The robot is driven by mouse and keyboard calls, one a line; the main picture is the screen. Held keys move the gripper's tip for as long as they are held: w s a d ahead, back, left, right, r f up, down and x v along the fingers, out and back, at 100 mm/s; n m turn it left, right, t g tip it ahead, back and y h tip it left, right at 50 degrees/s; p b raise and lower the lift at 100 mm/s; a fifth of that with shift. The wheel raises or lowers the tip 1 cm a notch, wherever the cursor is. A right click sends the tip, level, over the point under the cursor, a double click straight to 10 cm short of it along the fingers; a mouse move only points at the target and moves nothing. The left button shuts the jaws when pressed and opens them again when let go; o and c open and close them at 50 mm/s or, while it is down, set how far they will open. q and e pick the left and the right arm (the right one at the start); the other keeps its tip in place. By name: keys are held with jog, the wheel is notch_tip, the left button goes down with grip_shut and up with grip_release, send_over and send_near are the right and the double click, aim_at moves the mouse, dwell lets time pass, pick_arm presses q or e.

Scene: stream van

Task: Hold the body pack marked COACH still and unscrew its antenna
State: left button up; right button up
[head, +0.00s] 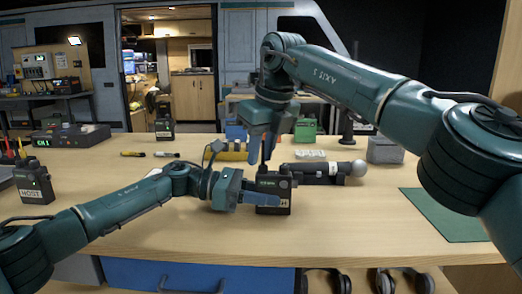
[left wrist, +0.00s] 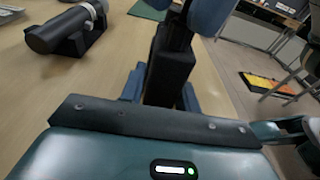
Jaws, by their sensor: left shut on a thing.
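The COACH body pack (head: 268,182) is a dark box standing upright near the front middle of the table. A finger covers part of its label, leaving the last letters showing. My left gripper (head: 262,198) is shut on the pack's lower body from the left. In the left wrist view the dark pack (left wrist: 168,75) sits between my left fingers. My right gripper (head: 265,148) is directly above the pack, pointing down at the black antenna, which is mostly hidden by the fingers. I cannot tell whether these fingers touch the antenna.
A dark cylindrical microphone (head: 318,172) lies in a holder right of the pack. The HOST pack (head: 34,184) stands at far left; another pack (head: 164,124) is farther back. A green mat (head: 448,215) lies at right.

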jog(key=m, duration=0.3)
jog(key=shift+m+t+h, duration=0.3)
jog(key=shift+h, duration=0.1)
jog(key=shift+d, duration=0.1)
jog(key=shift+m, duration=0.3)
jog(key=m+h, duration=0.1)
jog(key=m, duration=0.2)
jog(key=shift+w+m, duration=0.1)
jog(key=shift+m, duration=0.3)
jog(key=shift+c, duration=0.3)
grip_shut()
